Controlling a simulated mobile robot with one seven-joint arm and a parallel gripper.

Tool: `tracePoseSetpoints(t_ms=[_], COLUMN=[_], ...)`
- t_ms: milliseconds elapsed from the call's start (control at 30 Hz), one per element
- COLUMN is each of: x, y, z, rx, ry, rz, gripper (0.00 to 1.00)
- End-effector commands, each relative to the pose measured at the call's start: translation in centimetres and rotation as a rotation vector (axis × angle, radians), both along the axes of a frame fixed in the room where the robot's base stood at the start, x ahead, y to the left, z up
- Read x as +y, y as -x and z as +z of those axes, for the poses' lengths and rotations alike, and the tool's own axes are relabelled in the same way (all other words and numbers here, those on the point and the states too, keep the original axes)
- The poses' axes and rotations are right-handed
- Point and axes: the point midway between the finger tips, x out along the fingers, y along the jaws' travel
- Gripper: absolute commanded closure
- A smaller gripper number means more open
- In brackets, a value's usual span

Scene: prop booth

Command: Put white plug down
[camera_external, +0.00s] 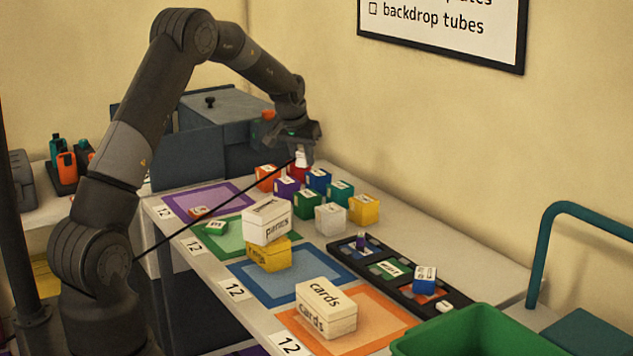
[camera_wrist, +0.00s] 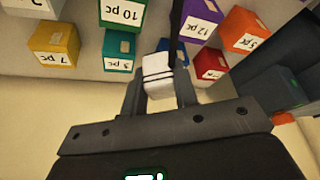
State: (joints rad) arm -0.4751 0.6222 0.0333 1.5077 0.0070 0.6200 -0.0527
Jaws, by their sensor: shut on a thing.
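The white plug (camera_wrist: 157,72) is a small white block with a dark line, held between the two fingers of my gripper (camera_wrist: 160,92) in the wrist view. In the outside view my gripper (camera_external: 300,146) is at the far end of the table, with the white plug (camera_external: 301,159) below it. The plug is just above or among the coloured boxes; I cannot tell whether it touches one. A red box (camera_external: 299,172) is right under it in the outside view.
Several coloured boxes crowd the far end, including a yellow one (camera_external: 363,209). Purple, green, blue and orange mats hold boxes such as the cards box (camera_external: 326,293). A black tray (camera_external: 408,297) lies along the right. A thin black line (camera_external: 210,213) crosses the view.

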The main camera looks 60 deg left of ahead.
Motion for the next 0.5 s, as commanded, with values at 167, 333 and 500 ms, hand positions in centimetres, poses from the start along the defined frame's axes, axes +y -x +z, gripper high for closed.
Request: tracePoseSetpoints(t_ms=[167, 333, 500], x=[5.2, 7.6, 9.1], y=[6.8, 10.9, 12.5], z=[0.1, 0.0, -0.4], rx=[-0.001, -0.002, -0.004], ry=[0.003, 0.004, 0.003], rz=[0.135, 0.211, 0.242], gripper=[0.96, 0.96, 0.96])
